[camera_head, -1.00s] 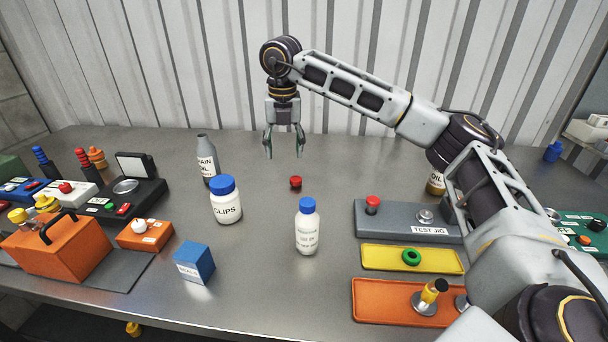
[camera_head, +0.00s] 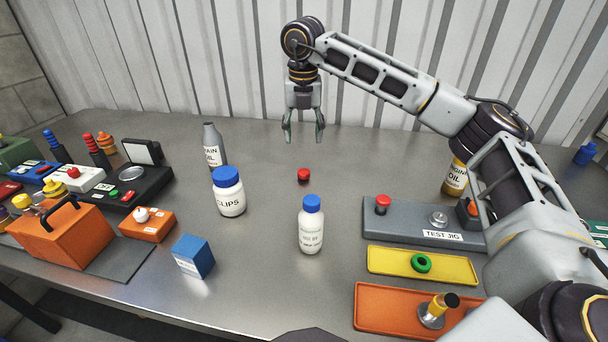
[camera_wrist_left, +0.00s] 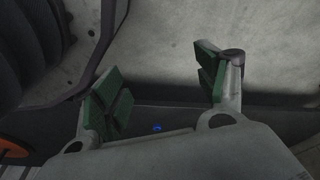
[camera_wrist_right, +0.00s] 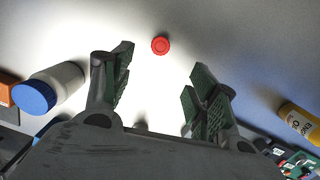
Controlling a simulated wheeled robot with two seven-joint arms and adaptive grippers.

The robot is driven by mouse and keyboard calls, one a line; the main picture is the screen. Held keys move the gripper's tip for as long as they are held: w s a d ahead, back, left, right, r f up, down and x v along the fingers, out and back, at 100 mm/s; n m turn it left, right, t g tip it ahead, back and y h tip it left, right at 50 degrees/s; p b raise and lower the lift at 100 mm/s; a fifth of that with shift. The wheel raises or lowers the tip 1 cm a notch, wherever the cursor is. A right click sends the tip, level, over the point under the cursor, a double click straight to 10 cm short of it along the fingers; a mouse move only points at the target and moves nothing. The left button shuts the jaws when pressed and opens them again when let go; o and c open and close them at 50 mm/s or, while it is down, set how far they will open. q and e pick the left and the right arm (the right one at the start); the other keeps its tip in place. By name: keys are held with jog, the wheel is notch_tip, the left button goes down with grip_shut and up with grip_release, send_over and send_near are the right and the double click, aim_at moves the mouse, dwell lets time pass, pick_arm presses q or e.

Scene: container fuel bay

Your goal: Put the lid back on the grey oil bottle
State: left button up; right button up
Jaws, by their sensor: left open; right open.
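The grey oil bottle (camera_head: 216,157) stands upright at the back left of the table, its narrow grey top showing no coloured cap. A small red lid (camera_head: 304,175) lies on bare table to its right; it also shows in the right wrist view (camera_wrist_right: 160,45), ahead of the fingers. My right gripper (camera_head: 304,137) is open and empty, pointing down above the table, behind the lid in the head view. My left gripper (camera_wrist_left: 158,68) is open and empty in the left wrist view. It is outside the head view.
A CLIPS jar (camera_head: 229,197) and a white bottle (camera_head: 311,232) with blue caps stand in front. A blue box (camera_head: 193,256) is nearer. The test jig (camera_head: 408,226), yellow tray (camera_head: 385,262) and yellow oil bottle (camera_head: 454,180) are right. Table around the lid is clear.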

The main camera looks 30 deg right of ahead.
send_over(304, 171)
jog(key=f, duration=0.4)
jog(key=s+f, duration=0.1)
jog(key=f, duration=0.2)
jog(key=shift+a+b, duration=0.35)
jog(key=shift+b, duration=0.05)
jog(key=shift+w+f, duration=0.15)
jog(key=shift+f, duration=0.5)
pick_arm(q)
jog(key=r, duration=0.1)
jog(key=w+d+r, duration=0.1)
jog(key=shift+r, duration=0.35)
jog(key=shift+s+f, duration=0.1)
jog(key=shift+s, duration=0.05)
pick_arm(e)
jog(key=shift+d+f, duration=0.15)
jog(key=shift+f, duration=0.7)
notch_tip(304, 171, down, 2)
jog(key=shift+w+b, duration=0.1)
jog(key=shift+b, duration=0.25)
pick_arm(q)
jog(key=shift+d+r, duration=0.15)
jog(key=shift+r, duration=0.35)
jog(key=shift+d+r, duration=0.15)
jog(key=shift+r, duration=0.35)
pick_arm(e)
jog(key=shift+w+d+f, duration=0.1)
jog(key=shift+f, duration=0.65)
